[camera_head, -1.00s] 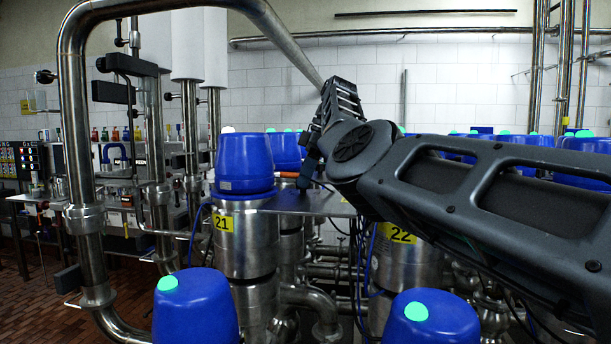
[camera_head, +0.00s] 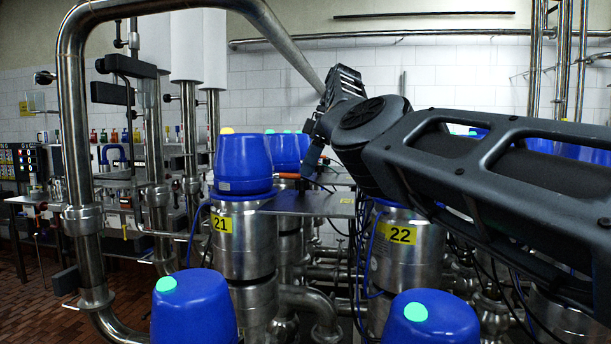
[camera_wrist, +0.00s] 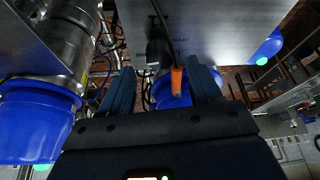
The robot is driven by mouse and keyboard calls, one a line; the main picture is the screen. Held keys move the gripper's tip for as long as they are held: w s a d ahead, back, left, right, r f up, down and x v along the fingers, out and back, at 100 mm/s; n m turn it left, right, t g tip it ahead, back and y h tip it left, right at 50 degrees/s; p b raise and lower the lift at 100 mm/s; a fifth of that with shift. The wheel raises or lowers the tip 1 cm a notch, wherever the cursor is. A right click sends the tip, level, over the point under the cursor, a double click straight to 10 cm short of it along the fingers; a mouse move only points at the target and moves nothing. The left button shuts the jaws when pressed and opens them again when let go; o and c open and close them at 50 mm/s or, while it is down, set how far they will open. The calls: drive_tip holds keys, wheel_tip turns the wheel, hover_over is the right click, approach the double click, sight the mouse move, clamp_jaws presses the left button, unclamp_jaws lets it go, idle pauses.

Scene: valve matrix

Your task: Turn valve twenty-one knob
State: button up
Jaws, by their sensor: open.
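Valve twenty-one (camera_head: 242,240) is a steel cylinder with a yellow "21" label and a blue cap (camera_head: 243,165), whose top light is amber. An orange handle (camera_head: 287,175), likely the knob, shows just right of the cap, at the far edge of a metal plate (camera_head: 310,204). In the wrist view the orange piece (camera_wrist: 177,78) lies between my two spread fingers, nearer the right one; contact cannot be told. My gripper (camera_wrist: 163,84) is open. In the head view its dark end (camera_head: 309,160) is partly hidden by my arm, beside the orange handle.
Valve 22 (camera_head: 405,255) stands right of the plate, under my arm. Two blue caps with green lights (camera_head: 194,308) (camera_head: 432,318) stand in front. A thick steel pipe (camera_head: 75,130) arches at left. More blue caps (camera_head: 284,152) stand behind.

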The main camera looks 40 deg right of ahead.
drive_tip(key=shift+v, duration=2.25)
drive_tip(key=shift+d, duration=0.1)
